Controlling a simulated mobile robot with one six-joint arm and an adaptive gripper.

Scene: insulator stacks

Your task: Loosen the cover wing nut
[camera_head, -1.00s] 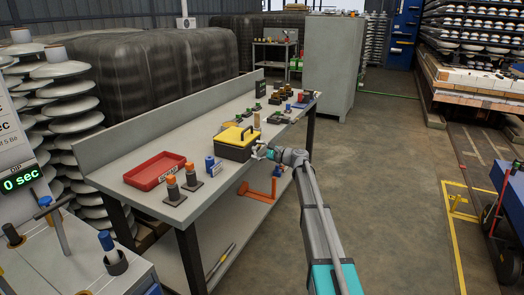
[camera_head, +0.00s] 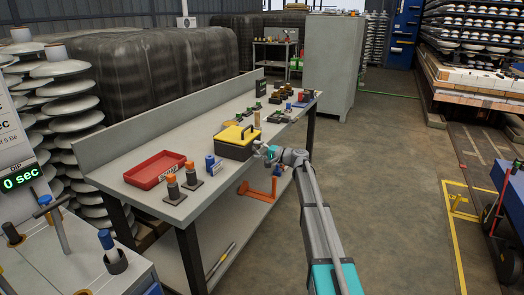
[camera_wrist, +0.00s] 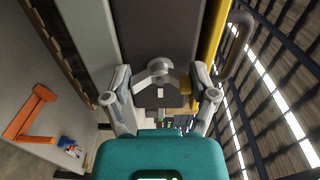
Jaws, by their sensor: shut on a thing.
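The dark grey box with a yellow lid (camera_head: 236,136) and black handle stands on the workbench. My gripper (camera_head: 259,147) is at the box's right-hand side, with my arm reaching in from the lower right. In the wrist view my gripper (camera_wrist: 160,82) faces the box's dark side, and the yellow lid edge (camera_wrist: 212,30) runs along the right. A small grey wing nut (camera_wrist: 160,67) sits in the middle between the fingers, and the gripper is shut on it. The exact finger contact is hard to make out. In the head view the nut is too small to tell from the gripper.
The workbench (camera_head: 140,180) also holds a red tray (camera_head: 155,170), orange-topped parts (camera_head: 172,187) and a blue item (camera_head: 210,164) left of the box. Several small parts stand behind it. An orange bracket (camera_head: 258,192) is below the bench top.

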